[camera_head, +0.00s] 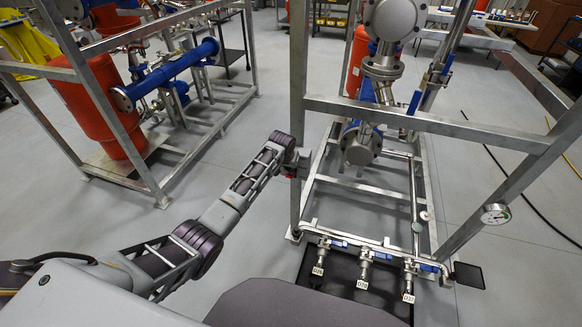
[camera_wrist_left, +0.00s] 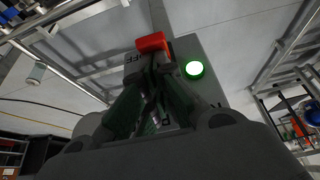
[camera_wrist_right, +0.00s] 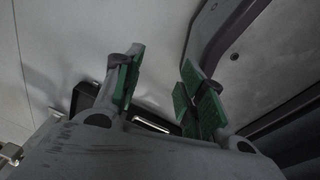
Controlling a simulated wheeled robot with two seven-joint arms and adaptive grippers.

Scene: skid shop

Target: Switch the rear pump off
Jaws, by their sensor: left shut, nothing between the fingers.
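In the left wrist view a grey switch box carries a red switch handle (camera_wrist_left: 152,42) and a lit green lamp (camera_wrist_left: 194,69) to its right. Part of a label, with the letters FF showing, stands left of the handle. My left gripper (camera_wrist_left: 158,68) is shut and empty, its fingertips just below the red handle in the picture; I cannot tell whether they touch it. In the head view my left arm reaches to the upright post of the near skid, and its gripper hides most of the box. My right gripper (camera_wrist_right: 158,82) is open and empty, away from the switch.
The near skid's steel frame (camera_head: 430,122) has pipes, a blue pump (camera_head: 361,143) and several tagged valves low in front. A second skid with a red tank (camera_head: 105,105) and blue pipe stands left. Grey floor (camera_head: 225,190) lies open between them.

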